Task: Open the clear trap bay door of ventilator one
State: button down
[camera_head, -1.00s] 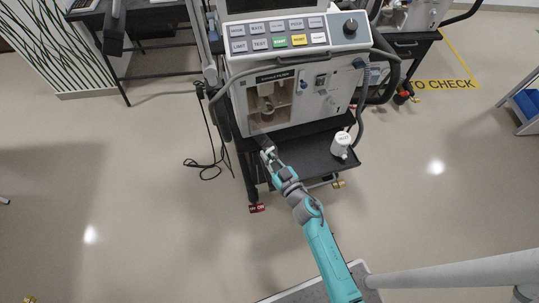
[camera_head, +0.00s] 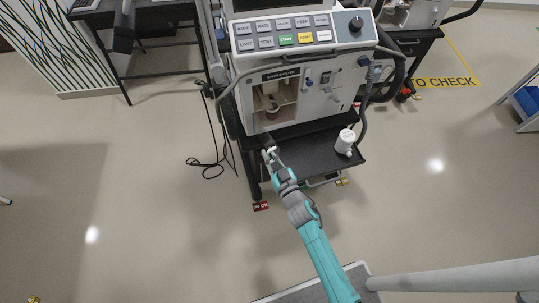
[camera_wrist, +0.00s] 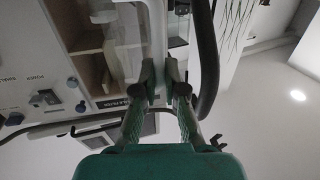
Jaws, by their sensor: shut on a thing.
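Ventilator one (camera_head: 330,95) stands in front of me, its square trap bay (camera_head: 286,92) at the lower left of its front panel. Pale cups show inside the bay. The clear trap bay door (camera_wrist: 128,38) shows in the wrist view as a see-through panel standing out from the bay; it is hard to make out in the head view. My gripper (camera_head: 270,154) is below and in front of the bay's left side. In the wrist view my gripper (camera_wrist: 158,72) is shut on the door's edge, between its two fingertips. The exact contact is partly hidden.
The floor in front is mostly clear.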

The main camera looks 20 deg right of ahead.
jog(key=shift+r, duration=0.1)
jog(key=c, duration=1.2)
grip_release()
jog(key=shift+c, duration=0.2)
jog(key=shift+s, duration=0.1)
jog(key=s+d, duration=0.1)
jog(key=s, duration=1)
jog(key=shift+s+d, duration=0.35)
jog(key=shift+c, duration=0.2)
